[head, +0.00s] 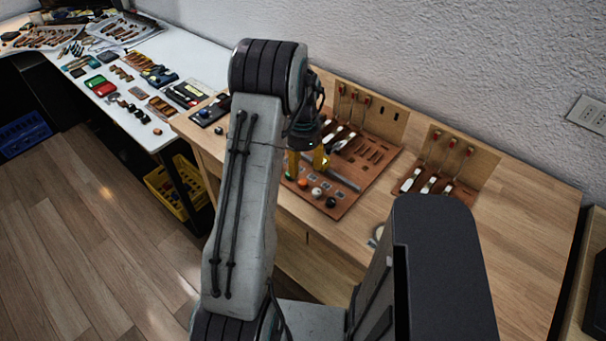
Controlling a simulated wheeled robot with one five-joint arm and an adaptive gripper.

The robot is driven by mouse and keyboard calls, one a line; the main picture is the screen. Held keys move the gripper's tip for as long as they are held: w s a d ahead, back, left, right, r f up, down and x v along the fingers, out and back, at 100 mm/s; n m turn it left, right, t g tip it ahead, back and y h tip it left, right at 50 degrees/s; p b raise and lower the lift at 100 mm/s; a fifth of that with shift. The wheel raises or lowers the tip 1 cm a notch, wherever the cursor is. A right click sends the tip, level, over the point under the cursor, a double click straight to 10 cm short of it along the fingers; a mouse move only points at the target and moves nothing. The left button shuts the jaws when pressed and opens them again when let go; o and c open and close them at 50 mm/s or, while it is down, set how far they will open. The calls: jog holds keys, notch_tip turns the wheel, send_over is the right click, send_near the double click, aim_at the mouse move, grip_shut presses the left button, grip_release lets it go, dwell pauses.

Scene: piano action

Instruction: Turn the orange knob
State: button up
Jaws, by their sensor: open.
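The orange knob (303,183) is a small round knob in a row along the front edge of a brown board (365,190) on the wooden bench. A white knob and a black knob sit to its right, and a small green one to its left. My gripper (307,161) has yellow fingers spread apart with nothing seen between them. It shows just above and behind the orange knob in the picture. I cannot tell its exact height over the board. My arm hides part of the board's left side.
A grey bar (343,178) lies on the board behind the knobs. Upright hammer panels stand at the back of the bench, one on a second board (440,190) to the right. A white table (190,60) at left holds many small parts. The bench's right end is clear.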

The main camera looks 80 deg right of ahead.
aim_at(303, 182)
jog(key=shift+r, duration=2.25)
jog(key=shift+f, duration=0.15)
